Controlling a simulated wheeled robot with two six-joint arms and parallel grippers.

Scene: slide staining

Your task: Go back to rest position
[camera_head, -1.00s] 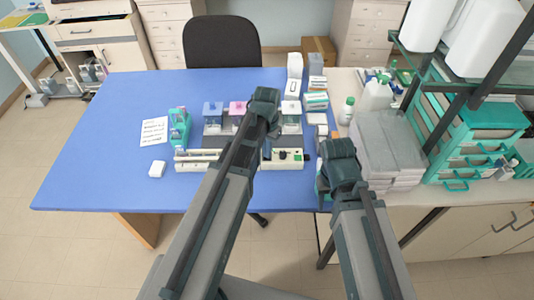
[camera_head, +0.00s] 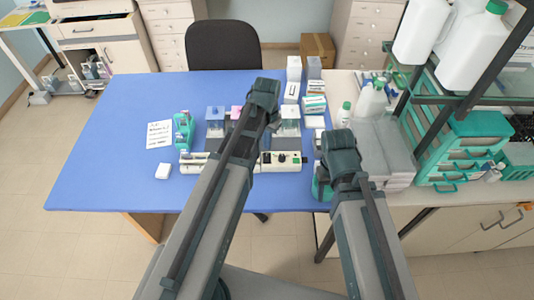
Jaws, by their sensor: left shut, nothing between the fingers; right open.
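Both of my arms reach up from the bottom of the head view over the blue desk (camera_head: 110,165). My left arm's far joint stands over the staining jars, covering part of them. My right arm's far joint is at the desk's right edge, beside the grey boxes. The fingers of both grippers are hidden behind the arm links. Staining jars with a blue lid (camera_head: 215,122) and a grey lid (camera_head: 289,121) stand in a row, with a pink-lidded jar mostly covered between them. A pale device with a dark knob (camera_head: 281,160) lies in front of them.
Grey stacked boxes (camera_head: 390,140) and teal drawers (camera_head: 465,145) stand at right. The desk's left side is clear. A black chair (camera_head: 224,47) is behind.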

